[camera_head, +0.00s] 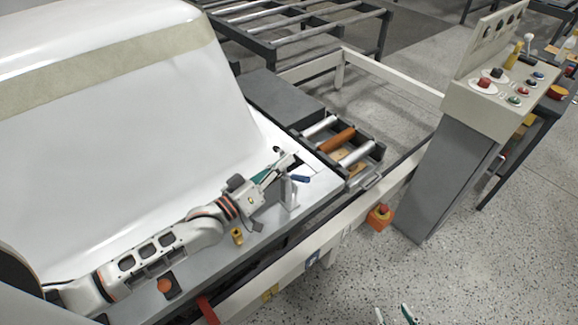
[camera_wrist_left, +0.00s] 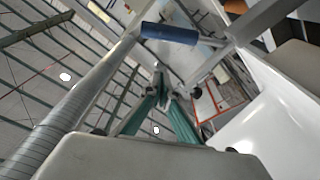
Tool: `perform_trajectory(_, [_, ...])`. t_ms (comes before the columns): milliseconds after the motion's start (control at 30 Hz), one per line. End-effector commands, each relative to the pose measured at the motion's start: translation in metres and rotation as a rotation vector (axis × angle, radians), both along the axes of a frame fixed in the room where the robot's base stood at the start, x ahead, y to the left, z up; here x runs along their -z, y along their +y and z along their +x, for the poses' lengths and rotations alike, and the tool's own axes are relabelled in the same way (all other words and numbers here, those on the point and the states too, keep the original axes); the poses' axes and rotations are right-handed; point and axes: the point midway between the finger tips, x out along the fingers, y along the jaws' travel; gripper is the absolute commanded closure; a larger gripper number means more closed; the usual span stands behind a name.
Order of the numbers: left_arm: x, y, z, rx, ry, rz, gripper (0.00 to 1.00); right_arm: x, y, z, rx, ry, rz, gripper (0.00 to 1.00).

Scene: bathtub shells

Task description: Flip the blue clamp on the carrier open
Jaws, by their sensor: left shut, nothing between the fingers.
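The blue clamp handle (camera_head: 301,178) sits on a pale metal clamp bracket (camera_head: 289,192) at the right end of the grey carrier plate (camera_head: 205,262). In the left wrist view the blue handle (camera_wrist_left: 170,33) lies across the upper middle, beyond the fingertips. My left gripper (camera_head: 283,163) is shut and empty beside the clamp, just up and left of the handle. Its teal fingers meet in the left wrist view (camera_wrist_left: 161,88), with a visible gap in the picture to the handle. My right gripper (camera_head: 394,314) shows only two teal fingertips, spread apart, at the bottom edge.
A large white tub shell (camera_head: 120,120) rises behind my left arm. A yellow knob (camera_head: 237,236) and an orange knob (camera_head: 164,285) stand on the plate. A roller conveyor (camera_head: 340,142) lies beyond the clamp. A control console (camera_head: 490,100) stands at right.

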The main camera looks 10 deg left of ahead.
Motion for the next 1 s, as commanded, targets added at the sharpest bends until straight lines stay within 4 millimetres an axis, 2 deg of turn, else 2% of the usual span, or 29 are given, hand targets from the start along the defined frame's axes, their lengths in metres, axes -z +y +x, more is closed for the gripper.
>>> perform_trajectory(33, [0.011, 0.006, -0.015, 0.003, 0.015, 0.005, 1.0, 0.005, 0.002, -0.003, -0.001, 0.007, 0.002, 0.6])
perform_trajectory(200, [0.015, 0.025, -0.043, 0.001, 0.012, 0.004, 1.0, 0.006, 0.001, -0.003, -0.002, 0.01, 0.0, 0.6])
perform_trajectory(400, [0.017, 0.04, -0.065, 0.001, 0.01, 0.003, 1.0, 0.005, -0.001, -0.001, -0.001, 0.006, -0.005, 0.6])
perform_trajectory(600, [0.017, 0.044, -0.072, 0.002, 0.008, 0.001, 1.0, 0.003, -0.002, 0.0, 0.0, 0.003, -0.006, 0.6])
perform_trajectory(1000, [0.017, 0.044, -0.072, 0.001, 0.008, 0.0, 1.0, 0.003, -0.003, 0.001, 0.0, 0.003, -0.008, 0.6])
